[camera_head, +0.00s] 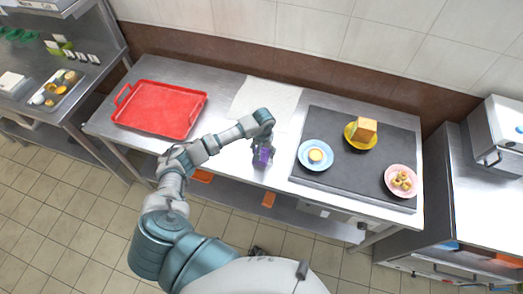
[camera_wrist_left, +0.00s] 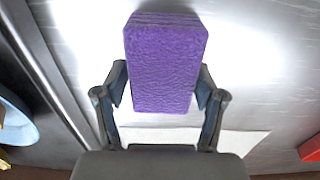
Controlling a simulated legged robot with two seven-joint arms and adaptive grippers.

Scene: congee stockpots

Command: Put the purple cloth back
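The purple cloth (camera_head: 262,157) is a thick folded block near the front edge of the steel table, just left of the dark mat. My left gripper (camera_head: 260,148) reaches down over it from above. In the left wrist view the purple cloth (camera_wrist_left: 164,65) fills the space between the two fingers of my left gripper (camera_wrist_left: 163,85), which press at its sides. The gripper looks shut on it. I cannot tell whether the cloth touches the table. My right gripper is not in view.
A red tray (camera_head: 158,109) lies at the table's left. A white sheet (camera_head: 270,98) lies flat behind the cloth. The dark mat (camera_head: 335,130) holds a blue plate (camera_head: 304,160), a yellow plate (camera_head: 353,141) and a pink plate (camera_head: 391,184) with food.

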